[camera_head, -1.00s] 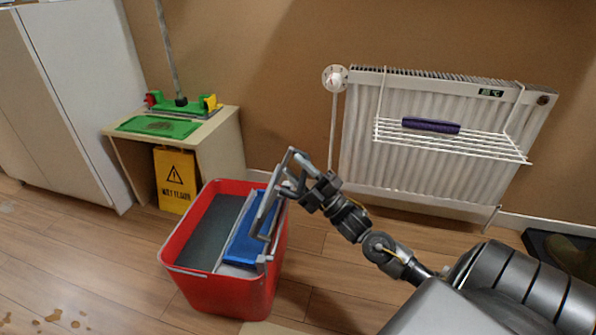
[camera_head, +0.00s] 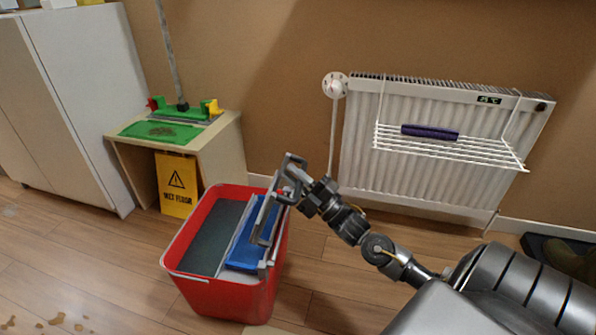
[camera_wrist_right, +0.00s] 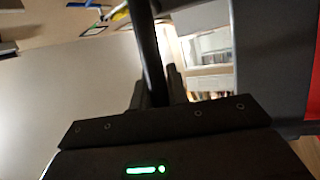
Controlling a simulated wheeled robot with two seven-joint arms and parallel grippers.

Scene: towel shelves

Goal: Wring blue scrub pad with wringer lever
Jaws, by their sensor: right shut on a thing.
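The blue scrub pad (camera_head: 244,252) lies in the wringer at the right side of the red bucket (camera_head: 222,296), partly hidden by the grey wringer lever (camera_head: 268,222). The lever is a frame-shaped bar that stands steeply tilted above the bucket's right rim. My right gripper (camera_head: 290,194) is shut on the lever from the right. In the right wrist view a dark bar (camera_wrist_right: 148,50), which looks like the lever, runs between the fingers of the gripper (camera_wrist_right: 155,85). The exact contact is hard to see. My left gripper is out of view.
A yellow wet-floor sign (camera_head: 177,186) and a small wooden table (camera_head: 224,138) with a green mop tray (camera_head: 165,131) stand behind the bucket. A radiator (camera_head: 370,165) with a wire rack (camera_head: 500,157) holding a purple roll (camera_head: 430,132) is on the wall.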

